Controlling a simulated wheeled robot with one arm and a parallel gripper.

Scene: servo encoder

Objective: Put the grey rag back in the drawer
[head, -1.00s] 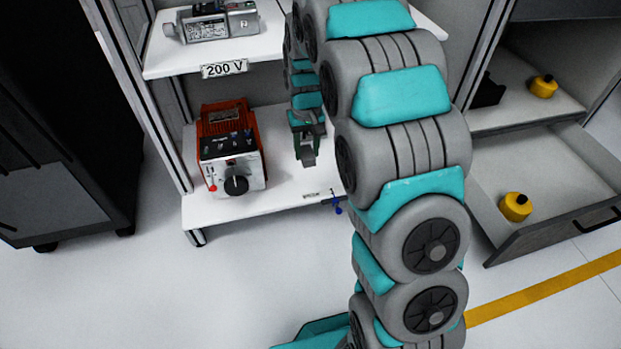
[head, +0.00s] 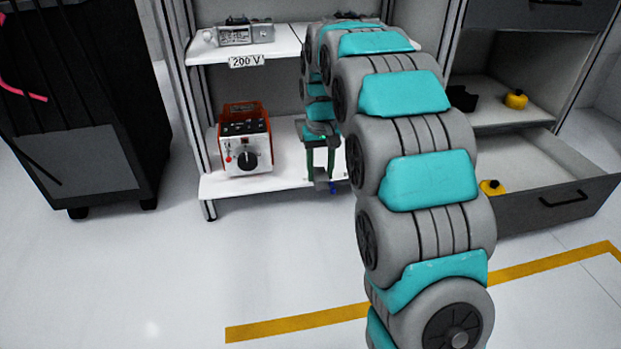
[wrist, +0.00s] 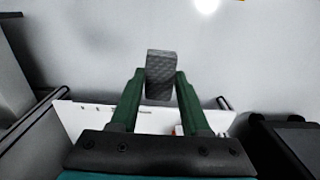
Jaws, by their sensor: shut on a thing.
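The grey rag (wrist: 161,76) shows in the wrist view as a small, textured grey block. My gripper (wrist: 160,90) is shut on it, with one green finger on either side. In the head view my gripper (head: 320,165) hangs in front of the lower white shelf, with the rag (head: 321,184) at its tips. The open drawer (head: 560,200) is at the right, pulled out of the grey cabinet and well apart from my gripper. My arm partly hides its left side.
A red-and-white device (head: 245,140) stands on the lower shelf (head: 225,184). A dark cabinet (head: 75,110) is at left. The front floor is clear.

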